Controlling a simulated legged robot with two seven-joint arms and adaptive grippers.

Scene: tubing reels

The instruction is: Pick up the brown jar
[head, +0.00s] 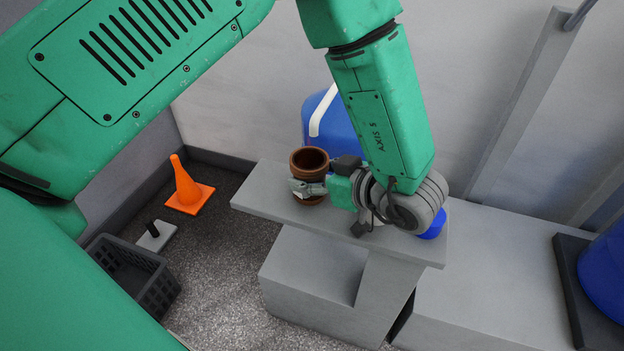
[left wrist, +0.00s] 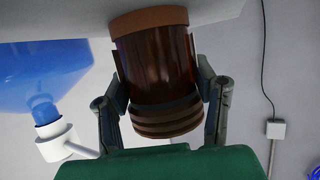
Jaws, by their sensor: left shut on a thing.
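The brown jar (head: 309,161) stands upright at the left part of the grey bench top in the head view. Its open round mouth faces up. My left gripper (head: 308,188) is closed around the jar from the right side, below its rim. In the left wrist view the jar (left wrist: 155,75) sits between the two fingers of my left gripper (left wrist: 163,95), with a finger against each side. Its ribbed end points toward the camera's lower edge. Whether its base touches the bench cannot be told. My right gripper is not in view.
The grey bench (head: 268,197) holds the jar. A blue container with a white handle (head: 331,125) is behind it. A small blue thing (head: 434,226) lies right of my wrist. An orange cone (head: 186,187) and a dark crate (head: 135,272) stand on the floor at left.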

